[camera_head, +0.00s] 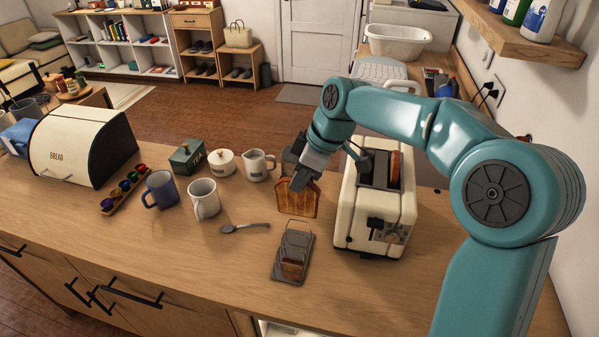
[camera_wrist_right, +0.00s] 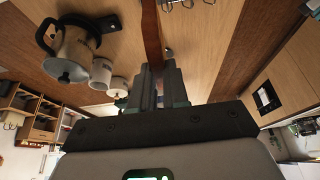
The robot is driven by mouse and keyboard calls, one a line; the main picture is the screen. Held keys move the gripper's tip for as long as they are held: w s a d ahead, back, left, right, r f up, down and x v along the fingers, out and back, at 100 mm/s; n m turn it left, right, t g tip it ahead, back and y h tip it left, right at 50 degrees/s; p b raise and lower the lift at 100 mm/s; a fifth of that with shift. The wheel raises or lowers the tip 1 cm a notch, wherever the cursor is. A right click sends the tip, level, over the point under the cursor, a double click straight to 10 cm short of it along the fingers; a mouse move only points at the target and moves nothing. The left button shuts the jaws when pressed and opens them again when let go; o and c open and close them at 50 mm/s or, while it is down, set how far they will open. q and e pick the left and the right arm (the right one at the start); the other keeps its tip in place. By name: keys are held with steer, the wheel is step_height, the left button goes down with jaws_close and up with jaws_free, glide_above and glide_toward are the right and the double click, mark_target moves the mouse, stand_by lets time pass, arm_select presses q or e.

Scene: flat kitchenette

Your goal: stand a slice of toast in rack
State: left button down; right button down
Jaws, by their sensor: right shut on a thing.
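My right gripper (camera_head: 299,184) reaches in from the right, left of the toaster, and is shut on a slice of toast (camera_head: 298,203). The slice hangs upright below the jaws, its broad face toward the head camera. In the right wrist view the fingers (camera_wrist_right: 160,84) pinch the slice (camera_wrist_right: 152,35), seen edge-on. The toast rack (camera_head: 277,273), a grey base with wire loops, lies on the counter nearer the head camera than the held slice. A brown piece that looks like toast (camera_head: 293,269) sits in its near part. My left gripper is not in view.
The cream toaster (camera_head: 371,222) stands close to the right of the held slice, with another slice (camera_head: 395,168) in it. A spoon (camera_head: 244,228) lies left of the rack. Mugs (camera_head: 204,199), a jug (camera_head: 257,166) and a bread bin (camera_head: 85,147) stand further left.

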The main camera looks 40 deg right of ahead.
mark_target(300, 195)
steer(key=shift+s+a+f, duration=0.15)
steer(key=shift+w+d+f+b, duration=0.1)
steer(key=shift+w+f+b, duration=0.05)
steer(key=shift+f+b, duration=0.4)
steer(key=shift+w+d+f+b, duration=0.1)
steer(key=shift+f+b, duration=0.25)
steer(key=shift+f, duration=0.25)
steer(key=shift+s+a+f+b, duration=0.2)
steer(key=shift+s+f+b, duration=0.05)
steer(key=shift+f+b, duration=0.65)
steer(key=shift+f, duration=0.05)
steer(key=shift+w+d+f+b, duration=0.1)
steer(key=shift+f+b, duration=0.25)
steer(key=shift+f, duration=0.1)
steer(key=shift+w+d+f+b, duration=0.1)
steer(key=shift+f+b, duration=0.2)
steer(key=shift+f, duration=0.15)
steer(key=shift+s+a+f+b, duration=0.15)
steer(key=shift+f+b, duration=0.55)
steer(key=shift+f, duration=0.2)
